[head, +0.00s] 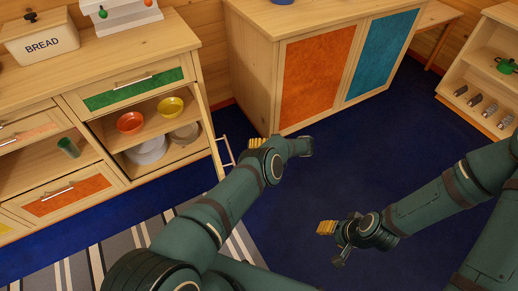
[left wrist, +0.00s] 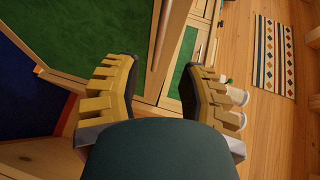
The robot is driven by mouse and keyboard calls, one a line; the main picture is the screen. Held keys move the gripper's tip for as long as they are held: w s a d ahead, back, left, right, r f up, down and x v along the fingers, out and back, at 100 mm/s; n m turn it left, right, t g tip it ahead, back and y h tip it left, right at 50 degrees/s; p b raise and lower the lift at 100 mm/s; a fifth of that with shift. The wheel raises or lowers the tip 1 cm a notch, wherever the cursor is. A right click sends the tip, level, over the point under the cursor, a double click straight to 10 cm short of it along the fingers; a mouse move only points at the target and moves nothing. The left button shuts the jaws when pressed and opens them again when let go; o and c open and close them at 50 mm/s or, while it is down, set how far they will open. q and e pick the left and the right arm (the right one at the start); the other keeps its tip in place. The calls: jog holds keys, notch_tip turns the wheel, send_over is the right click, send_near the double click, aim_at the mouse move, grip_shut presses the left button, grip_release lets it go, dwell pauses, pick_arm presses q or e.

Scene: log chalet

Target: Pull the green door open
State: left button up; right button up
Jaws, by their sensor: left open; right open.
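The green door stands swung out from the low cabinet. In the head view I see it almost edge-on (head: 208,122), with its pale bar handle (head: 226,151) sticking out to the right; its green face is hidden there. In the left wrist view its green panel (left wrist: 75,28) fills the upper left. My left gripper (head: 256,143) is open and empty, to the right of the handle and apart from it. Its fingers (left wrist: 155,80) are spread in the wrist view, with nothing gripped. My right gripper (head: 334,243) is open and empty above the blue floor.
The open compartment holds a red bowl (head: 130,122), a yellow bowl (head: 171,106) and white dishes (head: 146,150). A green-fronted drawer (head: 133,88) is above. A cabinet with orange (head: 318,75) and blue doors stands behind. Blue carpet (head: 390,140) lies clear on the right.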

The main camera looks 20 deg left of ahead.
pick_arm(q)
jog(key=shift+v, duration=1.1)
